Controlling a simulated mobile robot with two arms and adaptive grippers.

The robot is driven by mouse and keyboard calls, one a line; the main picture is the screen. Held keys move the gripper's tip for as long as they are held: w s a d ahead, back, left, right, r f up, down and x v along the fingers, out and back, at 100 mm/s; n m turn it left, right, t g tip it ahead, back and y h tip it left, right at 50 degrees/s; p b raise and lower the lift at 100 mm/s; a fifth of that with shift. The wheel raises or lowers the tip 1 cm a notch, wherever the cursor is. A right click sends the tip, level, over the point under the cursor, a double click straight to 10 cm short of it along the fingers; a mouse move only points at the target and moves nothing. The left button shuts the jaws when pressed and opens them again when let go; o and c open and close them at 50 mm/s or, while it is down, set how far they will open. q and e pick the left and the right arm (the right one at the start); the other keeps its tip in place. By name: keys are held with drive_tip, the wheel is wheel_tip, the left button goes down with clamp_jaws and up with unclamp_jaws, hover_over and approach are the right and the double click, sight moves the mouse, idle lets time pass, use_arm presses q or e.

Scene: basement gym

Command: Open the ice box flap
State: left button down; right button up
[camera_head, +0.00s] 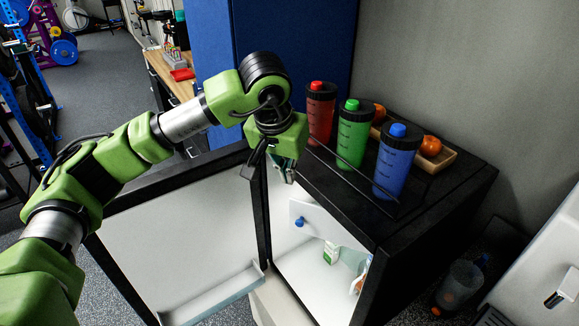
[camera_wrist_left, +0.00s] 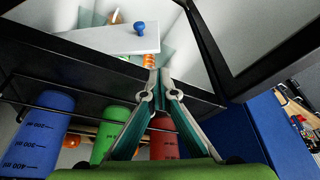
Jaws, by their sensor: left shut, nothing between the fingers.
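The ice box flap (camera_head: 318,217) is a white panel inside the open fridge (camera_head: 420,226), below its top front edge. A blue knob (camera_head: 299,222) sticks out of it. In the left wrist view the flap (camera_wrist_left: 95,40) and its knob (camera_wrist_left: 139,27) show at upper left. My left gripper (camera_head: 289,178) is shut and empty, at the fridge's top front edge, above the knob and apart from it. Its fingertips (camera_wrist_left: 158,76) show against the dark edge in the wrist view. The fridge top partly hides the flap in the head view. My right gripper is not in view.
The fridge door (camera_head: 180,235) stands open at left, close to my left arm. Red (camera_head: 320,115), green (camera_head: 354,135) and blue (camera_head: 397,162) bottles stand on top behind a thin rail. A wooden tray (camera_head: 447,158) with orange fruit is behind them. A wall closes the right side.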

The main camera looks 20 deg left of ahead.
use_arm(q)
drive_tip(key=p+x, duration=0.2)
drive_tip(key=x, duration=0.4)
drive_tip(key=shift+w+f, duration=0.15)
drive_tip(key=shift+f, duration=0.1)
drive_tip(key=shift+d, duration=0.1)
